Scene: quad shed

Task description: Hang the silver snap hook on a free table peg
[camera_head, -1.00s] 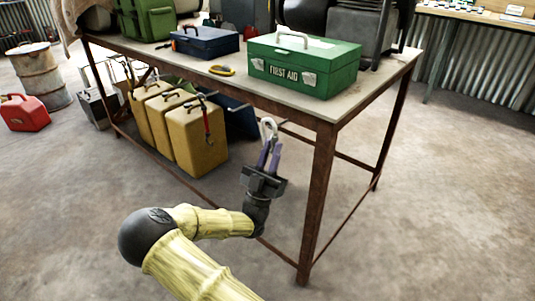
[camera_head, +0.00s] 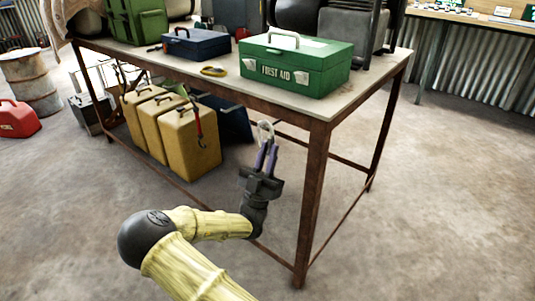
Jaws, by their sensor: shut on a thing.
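My gripper (camera_head: 266,158) is shut on the silver snap hook (camera_head: 266,130), which points upward from the fingertips. It is in front of the table's (camera_head: 355,112) long front edge, left of the near corner leg. Dark pegs show along the underside of that edge. One peg (camera_head: 196,96) has a red-and-dark hanging item (camera_head: 199,122) below it. Another dark peg (camera_head: 279,122) seems to stick out just right of the snap hook, with nothing seen hanging on it. I cannot tell the depth gap between hook and peg.
A green first aid box (camera_head: 295,72), a dark blue case (camera_head: 197,43) and a yellow tape roll (camera_head: 214,71) are on the table. Yellow cans (camera_head: 192,145) stand beneath it. The rusty near leg (camera_head: 312,205) is right of my gripper. The floor in front is clear.

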